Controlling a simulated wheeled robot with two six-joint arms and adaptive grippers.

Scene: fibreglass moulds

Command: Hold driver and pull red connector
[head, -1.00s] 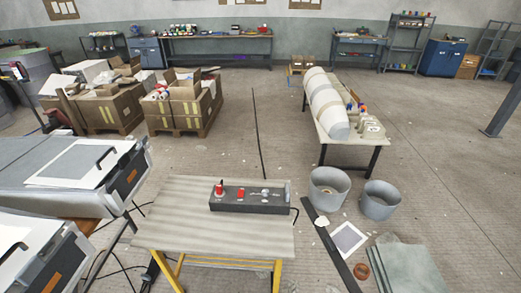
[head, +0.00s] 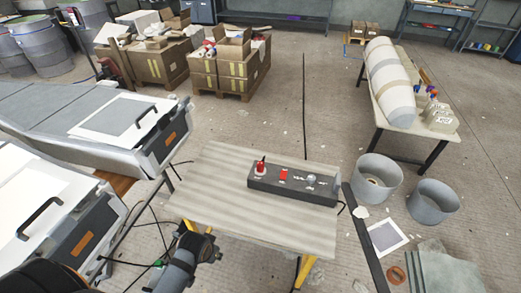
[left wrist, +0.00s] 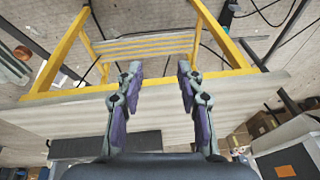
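The driver appears to be the long dark box (head: 293,184) lying on the table (head: 225,190) in the head view. On its top are a red part with a dark tip (head: 260,167), a second, squarer red part (head: 283,175) and a silvery knob (head: 311,180). I cannot tell which red part is the connector. My left gripper (left wrist: 155,75) is open and empty in the left wrist view, its fingers apart over the table edge. In the head view my left arm comes in at the bottom, short of the table and apart from the box. My right gripper is not in view.
Grey machines with black handles (head: 152,140) stand left of the table. Two grey buckets (head: 375,180) (head: 432,202) and a dark strip (head: 367,235) are on the floor at right. A bench with a large pale mould (head: 390,85) stands behind. Yellow table legs (left wrist: 62,55) show in the wrist view.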

